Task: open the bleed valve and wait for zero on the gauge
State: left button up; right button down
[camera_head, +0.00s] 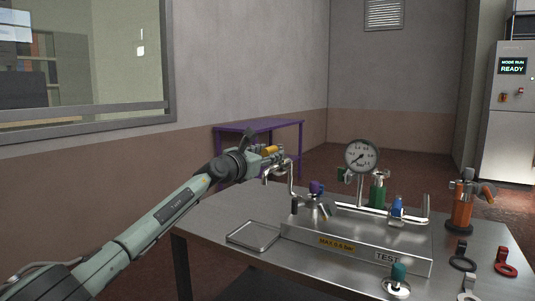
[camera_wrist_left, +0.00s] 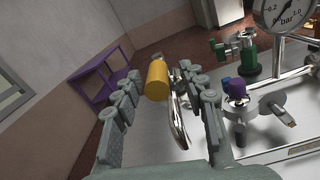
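A yellow cylindrical knob (camera_wrist_left: 157,78) sits by a bent silver pipe (camera_wrist_left: 178,118) at the rig's left end; it also shows in the head view (camera_head: 270,150). My left gripper (camera_head: 270,156) is open around it, with one finger on each side in the left wrist view (camera_wrist_left: 163,95). Gaps show between fingers and knob. No label marks which valve is the bleed valve. The round gauge (camera_head: 361,156) stands upright above the rig. Its needle points toward the lower left, but the exact reading is too small to tell. My right gripper is not in view.
An orange device (camera_head: 462,212) and loose rings stand on the table's right. An empty metal tray (camera_head: 254,236) lies front left. A purple table (camera_head: 240,127) stands behind.

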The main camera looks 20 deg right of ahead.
aim_at(268, 148)
pick_arm(q)
notch_tip(268, 148, up, 10)
jog(key=shift+r, duration=0.1)
dwell(0.5)
dwell(0.4)
